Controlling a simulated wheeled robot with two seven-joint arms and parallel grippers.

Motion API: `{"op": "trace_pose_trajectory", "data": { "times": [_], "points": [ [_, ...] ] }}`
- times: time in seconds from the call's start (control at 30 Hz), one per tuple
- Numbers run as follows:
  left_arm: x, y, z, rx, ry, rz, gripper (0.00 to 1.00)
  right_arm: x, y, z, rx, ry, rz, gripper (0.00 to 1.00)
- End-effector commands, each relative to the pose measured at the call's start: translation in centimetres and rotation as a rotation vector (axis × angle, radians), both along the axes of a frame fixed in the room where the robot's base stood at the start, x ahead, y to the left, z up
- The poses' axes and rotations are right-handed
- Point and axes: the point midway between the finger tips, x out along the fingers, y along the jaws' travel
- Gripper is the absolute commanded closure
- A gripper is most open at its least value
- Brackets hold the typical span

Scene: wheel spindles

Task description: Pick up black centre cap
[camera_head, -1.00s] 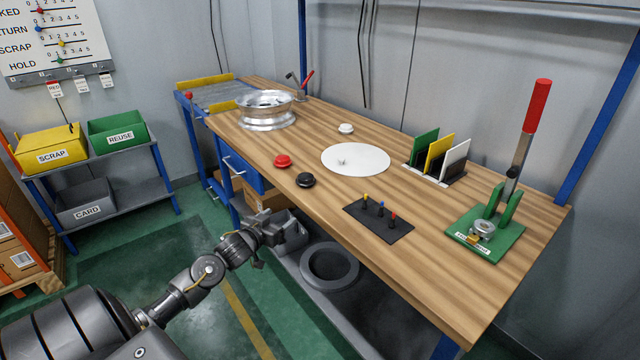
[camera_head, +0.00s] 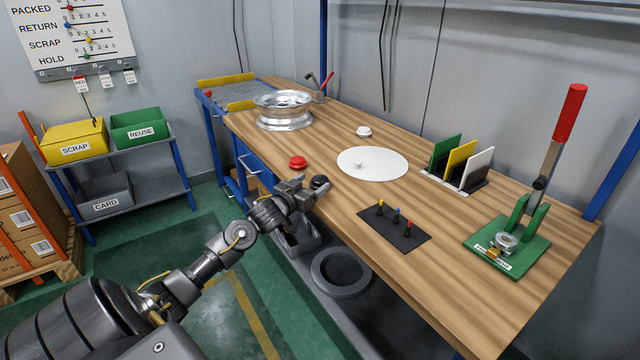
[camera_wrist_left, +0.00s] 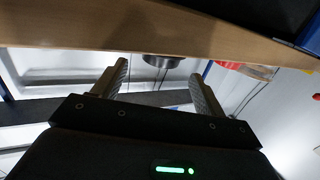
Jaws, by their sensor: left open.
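The black centre cap (camera_head: 319,182) lies near the front edge of the wooden bench, partly hidden by my left gripper in the head view. In the left wrist view the black cap (camera_wrist_left: 163,61) shows beyond the bench edge, between the two fingers and apart from them. My left gripper (camera_head: 312,188) is open and empty, close beside the cap at the bench edge; its fingers also show in the left wrist view (camera_wrist_left: 158,82). My right gripper is not in view.
A red cap (camera_head: 298,162) lies left of the black one; a white cap (camera_head: 363,131) lies farther back. A white disc (camera_head: 372,163), a silver wheel (camera_head: 284,110) and a black pad with pegs (camera_head: 394,226) are on the bench (camera_head: 460,285). The bench's front edge is near my gripper.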

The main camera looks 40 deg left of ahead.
Motion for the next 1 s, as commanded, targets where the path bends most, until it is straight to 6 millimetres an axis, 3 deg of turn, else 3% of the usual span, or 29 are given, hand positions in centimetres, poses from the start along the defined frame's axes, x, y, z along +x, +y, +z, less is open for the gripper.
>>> {"op": "trace_pose_trajectory", "data": {
  "times": [0.4,0.67,1.0],
  "points": [
    [4.7,0.5,-0.6,0.0,-0.001,0.002,0.28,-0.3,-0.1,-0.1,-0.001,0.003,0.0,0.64],
    [5.0,0.5,-0.7,0.0,0.0,0.002,0.28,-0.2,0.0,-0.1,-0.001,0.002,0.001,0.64],
    [5.0,0.5,-0.6,0.0,0.0,0.002,0.71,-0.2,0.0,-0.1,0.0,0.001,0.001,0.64]
  ]
}}
